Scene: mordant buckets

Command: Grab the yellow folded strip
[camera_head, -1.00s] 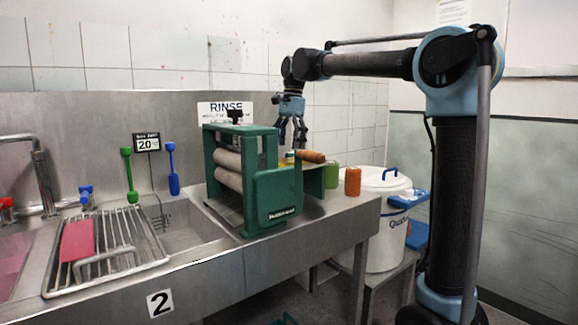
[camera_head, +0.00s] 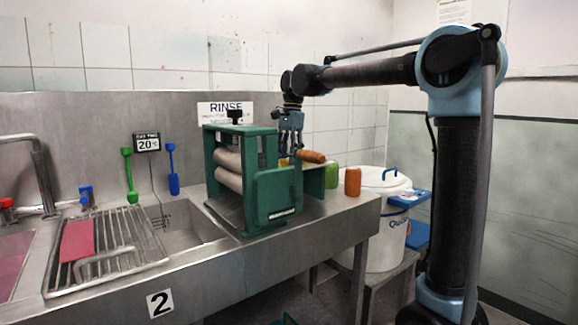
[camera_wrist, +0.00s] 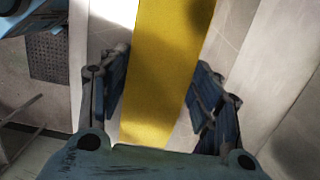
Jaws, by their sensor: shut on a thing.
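The yellow folded strip (camera_wrist: 160,75) runs lengthwise through the middle of the wrist view, between the two fingers. My gripper (camera_wrist: 160,92) is shut on it, with one dark blue finger on each side. In the head view my gripper (camera_head: 290,148) points down just behind the right part of the green wringer. Its fingertips and most of the strip are hidden there by the wringer and its wooden handle.
The green wringer (camera_head: 275,190) with pale rollers stands close in front of my gripper. A green cylinder (camera_head: 331,175) and an orange cylinder (camera_head: 352,182) stand to the right. A white lidded bucket (camera_head: 385,235) stands beyond the counter end. A rack (camera_head: 125,235) holds a red strip (camera_head: 77,241).

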